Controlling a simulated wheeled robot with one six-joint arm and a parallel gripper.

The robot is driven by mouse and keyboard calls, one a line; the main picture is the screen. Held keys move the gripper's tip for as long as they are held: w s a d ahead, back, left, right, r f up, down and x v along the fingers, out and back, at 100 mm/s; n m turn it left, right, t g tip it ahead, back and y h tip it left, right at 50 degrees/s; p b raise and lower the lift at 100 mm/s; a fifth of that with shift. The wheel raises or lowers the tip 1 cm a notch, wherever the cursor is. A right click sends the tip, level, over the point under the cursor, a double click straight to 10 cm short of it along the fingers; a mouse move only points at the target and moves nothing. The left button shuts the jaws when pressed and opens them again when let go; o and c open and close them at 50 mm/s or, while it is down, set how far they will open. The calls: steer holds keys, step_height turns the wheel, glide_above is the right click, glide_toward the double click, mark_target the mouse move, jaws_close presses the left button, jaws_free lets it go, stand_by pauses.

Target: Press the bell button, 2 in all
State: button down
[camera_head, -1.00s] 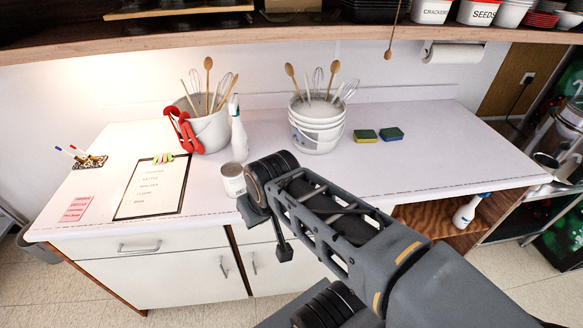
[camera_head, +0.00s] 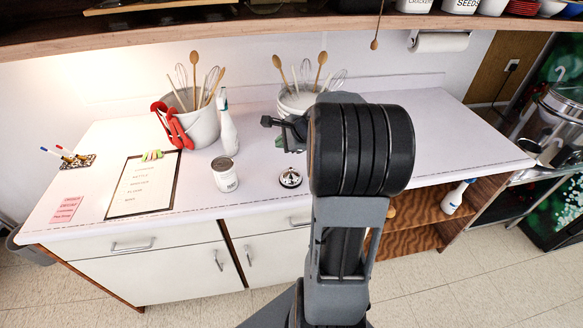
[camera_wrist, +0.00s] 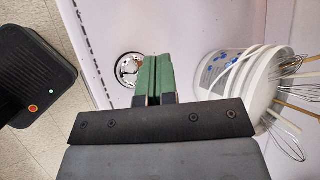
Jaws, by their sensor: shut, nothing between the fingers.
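The bell (camera_head: 290,178) is a small silver dome on a black base. It stands on the white counter near the front edge, just right of a labelled can. In the wrist view, the bell (camera_wrist: 128,68) shows just left of my fingertips, partly covered by the green fingers. My gripper (camera_head: 279,142) is up and behind the bell in the head view, partly hidden by my own arm. In the wrist view my gripper (camera_wrist: 152,62) has its green fingers closed together with nothing between them. Whether the tips touch anything is not clear.
The can (camera_head: 225,174) stands left of the bell. A white spray bottle (camera_head: 228,128) and a grey utensil bucket (camera_head: 195,122) stand behind it. A white utensil bucket (camera_wrist: 235,75) is close right of my fingers. A clipboard (camera_head: 145,184) lies at left. The counter's right part is clear.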

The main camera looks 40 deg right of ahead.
mark_target(290, 169)
steer(key=d, duration=0.1)
steer(key=d+m, duration=0.2)
steer(key=shift+w+d+f+t, duration=0.2)
steer(key=shift+w+f+t, duration=0.05)
steer(key=shift+f+t, duration=0.1)
steer(key=shift+f, duration=0.1)
step_height(290, 169, down, 9)
steer(key=b, duration=0.7)
stand_by(1.9)
steer(key=shift+f+b, duration=0.25)
steer(key=shift+b, duration=0.35)
steer(key=shift+f+b, duration=0.5)
steer(key=shift+f, duration=0.05)
stand_by(0.4)
steer(key=shift+r, duration=0.1)
stand_by(0.3)
steer(key=shift+r+p, duration=0.8)
steer(key=shift+r, duration=0.1)
